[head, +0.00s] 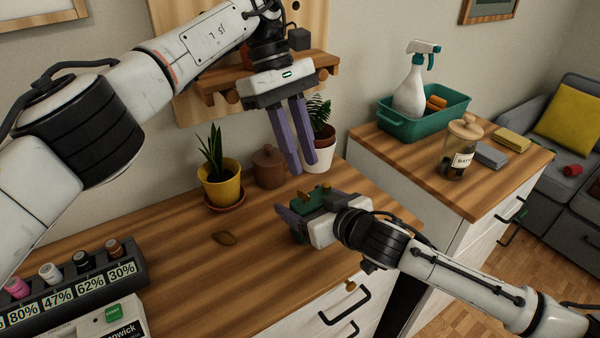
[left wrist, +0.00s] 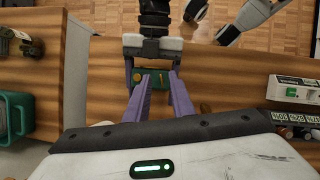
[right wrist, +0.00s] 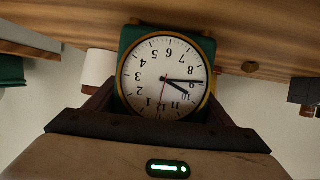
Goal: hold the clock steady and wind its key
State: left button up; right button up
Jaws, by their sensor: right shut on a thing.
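The clock (head: 312,201) is a dark green case with brass parts, held above the desk. In the right wrist view its white dial (right wrist: 163,78) with a gold rim appears upside down. My right gripper (right wrist: 160,100) is shut on the clock, its fingers on either side of the case. My left gripper (head: 302,166) is above the clock with its two purple fingers apart, pointing down and empty. In the left wrist view the clock (left wrist: 147,85) lies just beyond those fingertips, with a small brass piece, apparently the key (left wrist: 161,78), on the facing side.
A yellow plant pot (head: 222,186), a brown lidded pot (head: 269,168) and a white plant pot (head: 320,158) stand along the wall. A labelled rack (head: 75,290) is at front left. The desk's middle (head: 180,255) is mostly clear.

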pick_arm(q)
jog(key=shift+r, duration=1.3)
pick_arm(e)
jog(key=o, duration=1.4)
jog(key=shift+c, duration=0.2)
